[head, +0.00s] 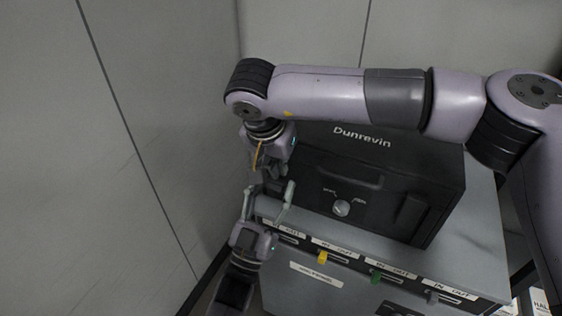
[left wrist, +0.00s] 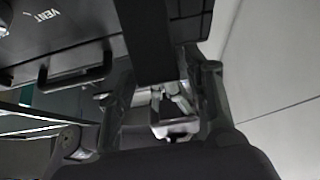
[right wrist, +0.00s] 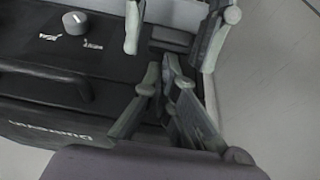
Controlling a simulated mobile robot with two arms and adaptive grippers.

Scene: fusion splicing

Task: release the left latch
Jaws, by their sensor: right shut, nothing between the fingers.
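The black Dunrevin box (head: 380,190) sits on a grey cabinet. A dark block, seemingly its left latch (right wrist: 172,38), shows in the right wrist view between the spread fingers of my left gripper (right wrist: 178,22); it is hard to make out in the head view. My left gripper (head: 270,189) is open at the box's front left corner; contact with the latch cannot be told. My right gripper (head: 268,168) comes down from above at the same corner. It is shut and empty, its fingertips (right wrist: 162,76) just short of the dark block. The matching right latch (head: 412,216) is upright on the box front.
The box has a front handle (head: 340,172) and a round knob (head: 341,208). Below, the cabinet front carries labelled slots with a yellow slider (head: 322,257), a green slider (head: 376,277) and a grey slider (head: 431,297). A grey wall (head: 150,150) stands close on the left.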

